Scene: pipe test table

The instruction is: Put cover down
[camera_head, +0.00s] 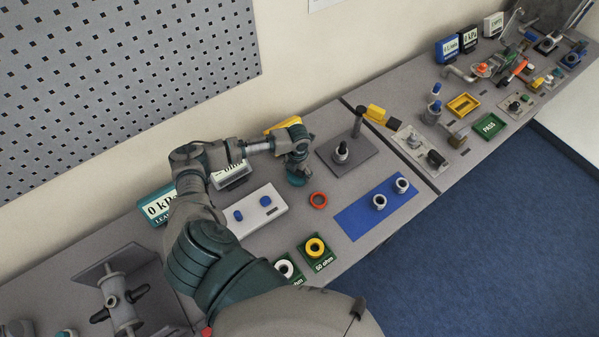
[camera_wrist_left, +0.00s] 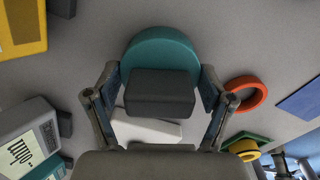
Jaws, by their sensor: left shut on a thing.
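The cover looks like a teal disc with a dark grey block-shaped grip; in the left wrist view the teal cover (camera_wrist_left: 160,46) is between my fingers. My left gripper (camera_wrist_left: 160,92) is shut on the dark grip. In the head view the left gripper (camera_head: 298,160) points down at the back of the table, with part of the teal cover (camera_head: 296,180) showing beneath it. I cannot tell whether the cover touches the table. My right gripper is not in view.
An orange ring (camera_head: 318,200) lies close by, right of the cover. A white box with blue knobs (camera_head: 262,212) is to the left. A grey plate with an upright post (camera_head: 365,160) and a blue mat (camera_head: 362,222) are to the right. A yellow device (camera_head: 284,124) stands behind.

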